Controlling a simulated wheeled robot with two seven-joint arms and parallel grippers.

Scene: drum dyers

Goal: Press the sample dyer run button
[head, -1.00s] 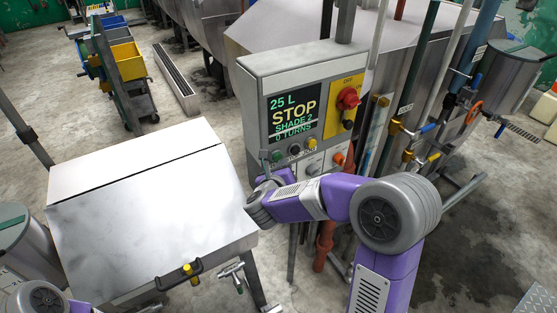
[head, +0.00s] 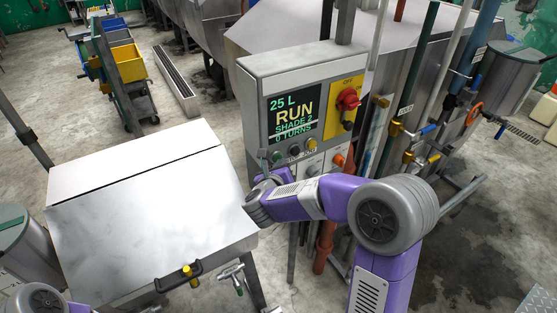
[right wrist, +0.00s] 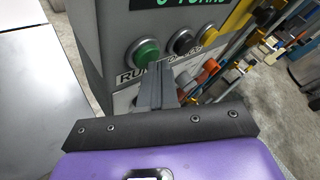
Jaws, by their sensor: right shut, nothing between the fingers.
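The sample dyer's grey control box (head: 252,105) stands in the middle of the head view. Its screen (head: 292,112) reads 25 L, RUN, SHADE 2, 0 TURNS. Below the screen are the green run button (head: 277,155), a black button (head: 294,150) and a yellow button (head: 311,144). The right wrist view shows the green button (right wrist: 143,52) above a RUN label. My right gripper (right wrist: 160,70) is shut and empty, its tips close to the green button's lower right in that view. I cannot tell whether they touch it. My left gripper is out of view.
A steel cabinet (head: 140,215) with a black handle stands at left. A red rotary switch (head: 348,98) sits on a yellow plate right of the screen. Pipes and valves (head: 425,130) crowd the right side. A cart with coloured bins (head: 127,60) stands at the back left.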

